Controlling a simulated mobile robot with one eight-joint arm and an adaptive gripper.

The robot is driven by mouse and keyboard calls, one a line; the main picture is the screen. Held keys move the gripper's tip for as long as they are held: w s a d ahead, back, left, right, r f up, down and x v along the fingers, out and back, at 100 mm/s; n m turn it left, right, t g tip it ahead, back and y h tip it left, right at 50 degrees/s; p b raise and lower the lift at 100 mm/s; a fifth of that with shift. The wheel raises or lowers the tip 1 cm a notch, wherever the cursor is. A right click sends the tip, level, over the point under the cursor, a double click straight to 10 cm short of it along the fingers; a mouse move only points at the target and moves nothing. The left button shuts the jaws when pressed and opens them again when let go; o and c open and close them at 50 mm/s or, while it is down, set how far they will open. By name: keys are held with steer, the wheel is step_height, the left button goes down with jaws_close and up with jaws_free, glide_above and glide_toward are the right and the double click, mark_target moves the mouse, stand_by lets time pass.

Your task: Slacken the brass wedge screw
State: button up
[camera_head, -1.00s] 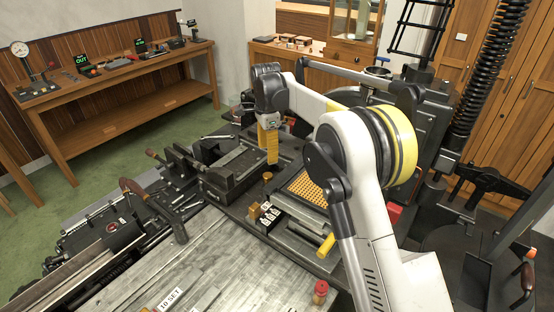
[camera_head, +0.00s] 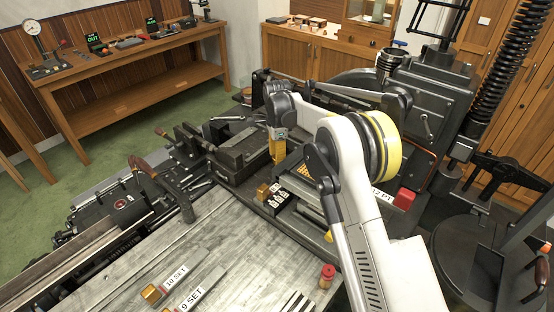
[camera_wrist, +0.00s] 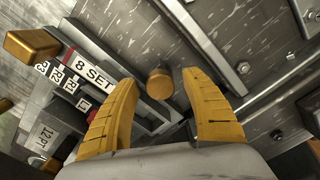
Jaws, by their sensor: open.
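A round brass head (camera_wrist: 159,88), which looks like the wedge screw, shows in the wrist view between the two yellow fingers of my gripper (camera_wrist: 160,78). The fingers stand apart on either side of it, with a gap at each side. Whether they are level with the head cannot be told. In the head view my gripper (camera_head: 278,158) points down over the machine bed, and the brass head is hidden there. A brass block (camera_wrist: 32,45) sits beside the strip labelled 8 SET (camera_wrist: 90,68); the block also shows in the head view (camera_head: 262,192).
Steel rails and bolts (camera_wrist: 243,67) lie close around the screw. A dark casting with a flat top (camera_head: 240,146) is left of my gripper. A red block (camera_head: 404,199) and a red-capped bottle (camera_head: 327,275) stand to the right.

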steer(key=c, duration=1.2)
steer(key=shift+n, duration=0.3)
steer(key=n, duration=1)
steer(key=shift+n, duration=0.4)
steer(key=n, duration=0.5)
steer(key=shift+n, duration=0.3)
steer(key=n, duration=0.4)
steer(key=shift+d+n, duration=0.1)
steer(key=shift+n, duration=0.2)
